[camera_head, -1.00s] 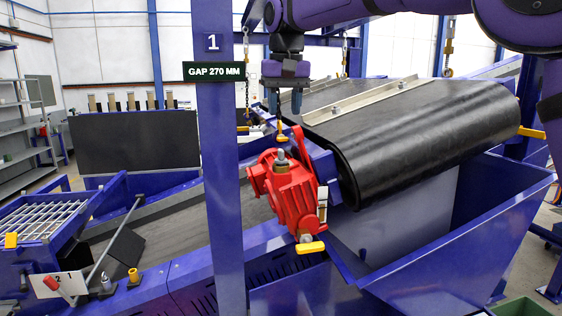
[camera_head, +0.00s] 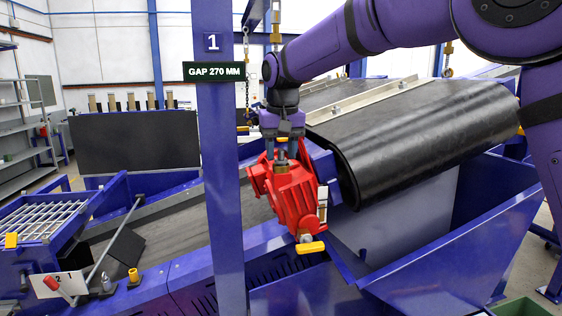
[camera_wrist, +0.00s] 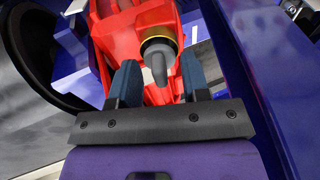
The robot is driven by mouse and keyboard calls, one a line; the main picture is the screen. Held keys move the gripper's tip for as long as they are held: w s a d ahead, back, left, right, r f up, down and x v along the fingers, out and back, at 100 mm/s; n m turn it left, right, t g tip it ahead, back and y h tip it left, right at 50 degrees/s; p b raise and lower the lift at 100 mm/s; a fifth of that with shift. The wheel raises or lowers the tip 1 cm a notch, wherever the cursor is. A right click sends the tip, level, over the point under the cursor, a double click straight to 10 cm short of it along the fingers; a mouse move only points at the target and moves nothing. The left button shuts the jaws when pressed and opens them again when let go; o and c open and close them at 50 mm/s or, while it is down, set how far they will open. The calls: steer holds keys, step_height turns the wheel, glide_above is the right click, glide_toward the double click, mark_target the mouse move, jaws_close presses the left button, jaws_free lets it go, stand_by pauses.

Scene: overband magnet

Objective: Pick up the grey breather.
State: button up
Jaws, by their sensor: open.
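The grey breather (camera_wrist: 157,62) stands on top of the red gearbox (camera_head: 295,195), seated in a brass-coloured collar (camera_head: 281,168). In the wrist view it has a rounded, hook-like grey end. My gripper (camera_head: 281,150) is open, pointing down over the top of the gearbox. In the wrist view its two blue-grey fingers (camera_wrist: 159,76) stand on either side of the breather, with a gap visible on both sides. In the head view the fingers and the gripper body mostly hide the breather.
A black belt drum (camera_head: 420,135) lies close to the right of the gearbox. A blue post (camera_head: 222,200) with a "GAP 270 MM" sign (camera_head: 214,71) stands to the left. A yellow-handled valve (camera_head: 310,247) sticks out below the gearbox. A chain (camera_head: 247,75) hangs behind.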

steer(key=c, duration=0.6)
steer(key=shift+c, duration=0.2)
steer(key=shift+r, duration=0.15)
